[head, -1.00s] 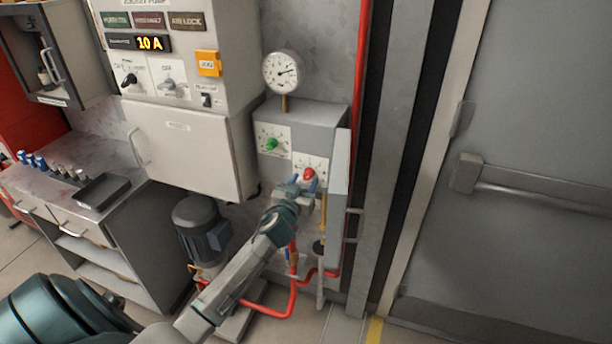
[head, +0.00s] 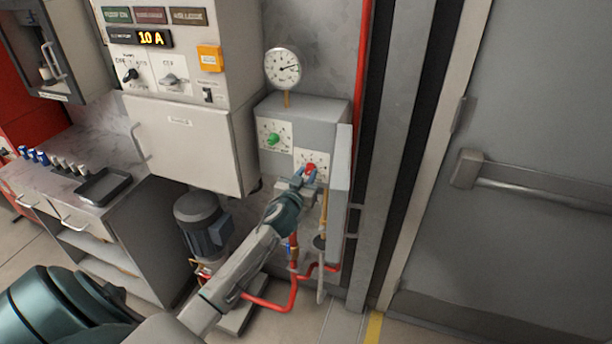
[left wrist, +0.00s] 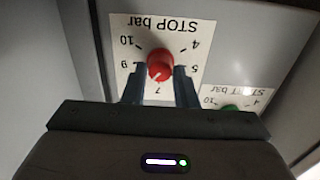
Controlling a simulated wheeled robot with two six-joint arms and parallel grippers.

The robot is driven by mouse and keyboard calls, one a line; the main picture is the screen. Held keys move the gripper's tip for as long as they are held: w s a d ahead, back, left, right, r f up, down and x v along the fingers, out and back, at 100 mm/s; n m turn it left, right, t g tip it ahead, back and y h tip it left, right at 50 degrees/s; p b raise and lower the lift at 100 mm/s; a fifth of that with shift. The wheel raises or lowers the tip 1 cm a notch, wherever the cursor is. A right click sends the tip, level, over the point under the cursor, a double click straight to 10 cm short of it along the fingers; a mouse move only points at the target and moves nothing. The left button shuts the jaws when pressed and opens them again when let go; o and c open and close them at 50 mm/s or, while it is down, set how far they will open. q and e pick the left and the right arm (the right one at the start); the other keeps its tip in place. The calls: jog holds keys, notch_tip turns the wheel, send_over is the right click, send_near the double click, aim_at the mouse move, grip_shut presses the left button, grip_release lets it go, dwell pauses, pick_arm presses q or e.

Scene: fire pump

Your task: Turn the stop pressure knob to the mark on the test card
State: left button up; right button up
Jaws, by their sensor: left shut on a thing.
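The red stop pressure knob (head: 310,168) sits on a white dial plate on the grey box's front. The left wrist view shows this knob (left wrist: 160,62) upside down, under the words STOP bar, with numbers around it. A pale mark on the knob points toward the 7. My left gripper (head: 304,176) reaches up from below and is shut on the knob, with one finger on each side; its fingers also show in the left wrist view (left wrist: 160,84). I cannot make out a test card in either view. My right gripper is not in view.
The green start knob (head: 272,139) is beside the stop dial, with a pressure gauge (head: 283,68) above. An open panel door (head: 340,180) stands close to the right of my gripper. A pump motor (head: 203,225) and red pipes are below.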

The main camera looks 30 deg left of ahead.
pick_arm(q)
jog(key=m, duration=0.3)
jog(key=shift+d+m, duration=0.1)
jog(key=shift+m, duration=0.3)
jog(key=m, duration=0.2)
jog(key=shift+m, duration=0.4)
jog(key=m+p, duration=0.1)
jog(key=m, duration=0.6)
jog(key=shift+d+p, duration=0.1)
jog(key=shift+p, duration=0.2)
jog(key=shift+f+m, duration=0.1)
jog(key=shift+m, duration=0.7)
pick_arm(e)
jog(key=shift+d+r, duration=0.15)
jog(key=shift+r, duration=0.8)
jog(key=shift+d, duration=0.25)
pick_arm(q)
jog(key=o, duration=1)
jog(key=shift+c, duration=0.2)
